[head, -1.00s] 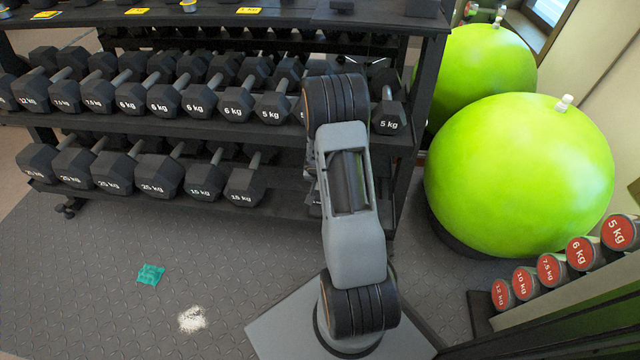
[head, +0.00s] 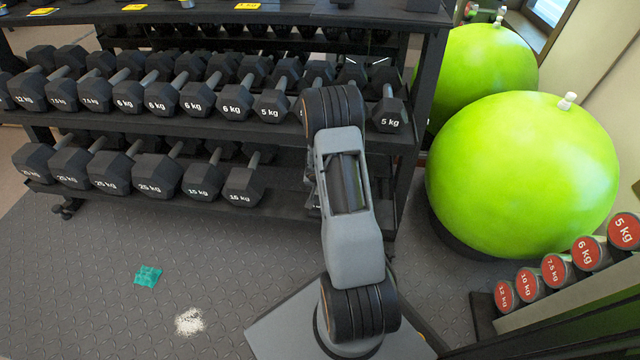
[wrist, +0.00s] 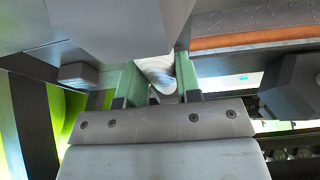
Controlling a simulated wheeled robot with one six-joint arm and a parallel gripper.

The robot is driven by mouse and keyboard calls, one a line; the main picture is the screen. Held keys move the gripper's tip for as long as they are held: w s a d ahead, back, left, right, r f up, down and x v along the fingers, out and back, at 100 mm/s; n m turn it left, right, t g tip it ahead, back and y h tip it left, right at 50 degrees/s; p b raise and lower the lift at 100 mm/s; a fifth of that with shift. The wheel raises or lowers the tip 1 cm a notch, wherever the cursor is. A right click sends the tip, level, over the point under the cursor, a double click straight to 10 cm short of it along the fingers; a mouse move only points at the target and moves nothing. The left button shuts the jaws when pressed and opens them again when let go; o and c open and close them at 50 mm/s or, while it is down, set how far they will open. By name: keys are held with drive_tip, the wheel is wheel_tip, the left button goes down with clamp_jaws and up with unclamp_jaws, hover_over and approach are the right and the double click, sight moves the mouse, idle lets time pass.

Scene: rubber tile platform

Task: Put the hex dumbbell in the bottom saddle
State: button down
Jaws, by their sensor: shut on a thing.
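In the wrist view, my gripper (wrist: 158,66) has its two green fingers shut on the pale grey handle of the hex dumbbell (wrist: 157,74). A large grey surface at the upper left, close to the camera, looks like one of its heads. In the head view, my arm hides the gripper and the held dumbbell. The bottom shelf of the rack (head: 285,192), the lowest row, holds several black hex dumbbells at its left and middle. Its stretch right of the last 15 kg dumbbell (head: 243,184) looks bare, up to where my arm covers it. I cannot make out a single saddle there.
The middle shelf above is full of black dumbbells, with a 5 kg one (head: 389,110) at its right end. Green balls (head: 520,175) stand to the right. Red-ended dumbbells (head: 556,270) sit at the lower right. A teal scrap (head: 148,276) and white powder (head: 189,321) lie on the floor.

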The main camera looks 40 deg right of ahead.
drive_tip(key=shift+f, duration=0.1)
drive_tip(key=c, duration=0.8)
unclamp_jaws()
drive_tip(key=shift+r, duration=0.25)
drive_tip(key=s+a+r+n+p, duration=0.1)
drive_tip(key=s+a+r+p, duration=0.15)
drive_tip(key=r, duration=0.65)
drive_tip(key=s+a+r+p, duration=0.1)
drive_tip(key=a+r+p, duration=0.15)
drive_tip(key=r, duration=0.75)
drive_tip(key=s+a+r+n+y, duration=0.1)
drive_tip(key=s+a+r+n, duration=0.3)
drive_tip(key=s+a+r, duration=0.3)
drive_tip(key=s+a+r+n+y, duration=0.2)
drive_tip(key=s+a+r, duration=0.5)
drive_tip(key=a, duration=0.4)
drive_tip(key=shift+a+n, duration=0.3)
drive_tip(key=shift+n, duration=0.6)
drive_tip(key=shift+s, duration=0.1)
